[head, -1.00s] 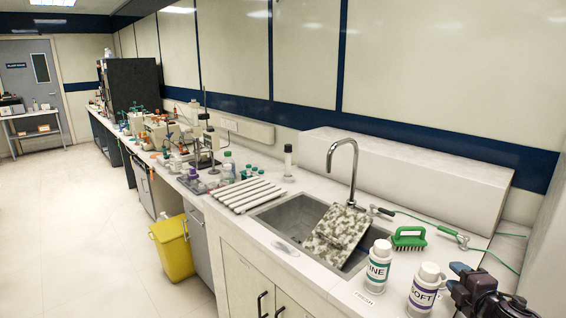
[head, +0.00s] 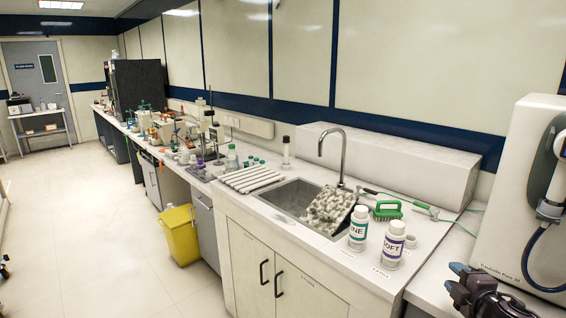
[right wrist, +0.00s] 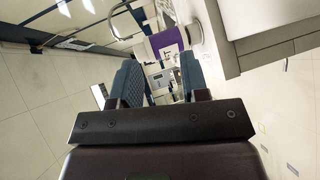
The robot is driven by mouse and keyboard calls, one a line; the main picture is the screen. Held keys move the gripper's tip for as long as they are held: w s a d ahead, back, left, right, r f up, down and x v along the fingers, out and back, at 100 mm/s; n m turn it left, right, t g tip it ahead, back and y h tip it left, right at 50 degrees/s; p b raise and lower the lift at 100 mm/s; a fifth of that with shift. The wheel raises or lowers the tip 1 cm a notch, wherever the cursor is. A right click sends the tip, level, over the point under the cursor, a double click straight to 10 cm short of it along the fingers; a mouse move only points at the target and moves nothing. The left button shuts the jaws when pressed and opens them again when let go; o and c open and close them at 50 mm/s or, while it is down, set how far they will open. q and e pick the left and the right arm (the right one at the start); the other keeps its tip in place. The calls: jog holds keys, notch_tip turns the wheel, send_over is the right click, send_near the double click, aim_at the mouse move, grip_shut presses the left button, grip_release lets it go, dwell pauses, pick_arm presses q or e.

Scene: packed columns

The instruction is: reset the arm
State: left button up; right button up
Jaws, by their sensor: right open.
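My right gripper (head: 478,282) is at the lower right of the head view, dark and in front of the bench's right part. It also shows in the right wrist view (right wrist: 160,82), where its two blue-grey padded fingers stand apart with nothing between them. My left gripper is not in view. The white bottle labelled SOFT (head: 393,245) and the white bottle with a green label (head: 358,228) stand on the bench to the left of the right gripper, apart from it.
The sink (head: 293,198) holds a tilted speckled board (head: 328,206). A green brush (head: 388,210) lies behind the bottles. A white machine (head: 515,180) with a blue hose stands at the right. A yellow bin (head: 180,237) stands on the floor. Open floor lies at the left.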

jog(key=s+a+f+m+g+y, duration=0.1)
jog(key=s+a+f+m+y, duration=0.1)
jog(key=s+a+f+m, duration=0.8)
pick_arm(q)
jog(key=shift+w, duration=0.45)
pick_arm(e)
jog(key=s+a+f+m+g+h, duration=0.1)
jog(key=s+a+f+m, duration=0.1)
jog(key=s+f, duration=0.3)
jog(key=s+a+f+m+g+h, duration=0.1)
jog(key=s+a+f+m+g, duration=0.1)
jog(key=s, duration=0.9)
notch_tip(320, 180, down, 3)
jog(key=shift+s+a+f+m, duration=0.15)
jog(key=shift+s+a+m, duration=0.15)
jog(key=shift+a+m, duration=0.6)
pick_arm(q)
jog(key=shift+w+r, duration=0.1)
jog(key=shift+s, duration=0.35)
